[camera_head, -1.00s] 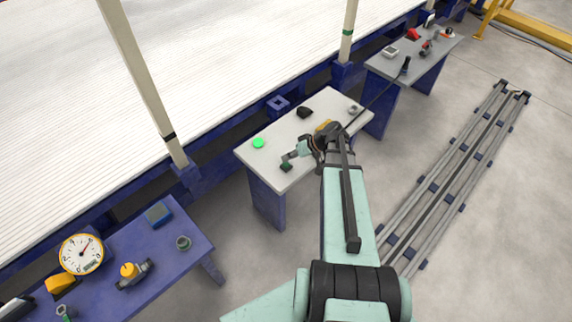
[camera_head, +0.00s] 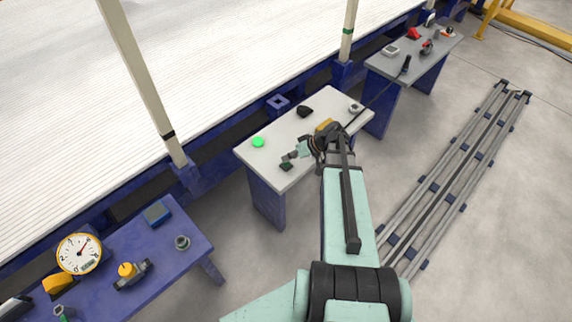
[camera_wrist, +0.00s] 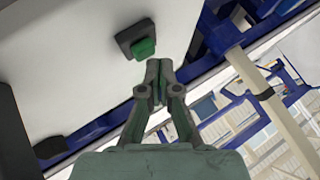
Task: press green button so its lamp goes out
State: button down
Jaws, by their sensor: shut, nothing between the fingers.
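The green button (camera_wrist: 143,48) is a green square cap on a dark base, set on the white tabletop in the wrist view. It also shows in the head view as a small dark green piece (camera_head: 286,167) near the table's front edge. A round green lamp (camera_head: 258,142) glows bright on the same table, left of and behind the button. My gripper (camera_wrist: 158,66) is shut and empty. Its fingertips appear just below the button cap in the wrist view; I cannot tell whether they touch it. In the head view my gripper (camera_head: 289,158) is beside the button.
The white table (camera_head: 258,165) also holds a black lump (camera_head: 304,112) and a small grey ring-like part (camera_head: 354,108). A blue table (camera_head: 190,271) with a gauge (camera_head: 79,254) stands at the lower left. A pale post (camera_head: 138,80) rises behind.

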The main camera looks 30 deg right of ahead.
aim_at(288, 163)
jog(key=shift+f+b, duration=0.5)
dwell(0.8)
jog(key=shift+r, duration=0.2)
jog(key=shift+r+p, duration=0.35)
jog(key=shift+r, duration=0.45)
notch_tip(288, 163, up, 6)
jog(key=p, duration=0.2)
jog(key=shift+p, duration=0.35)
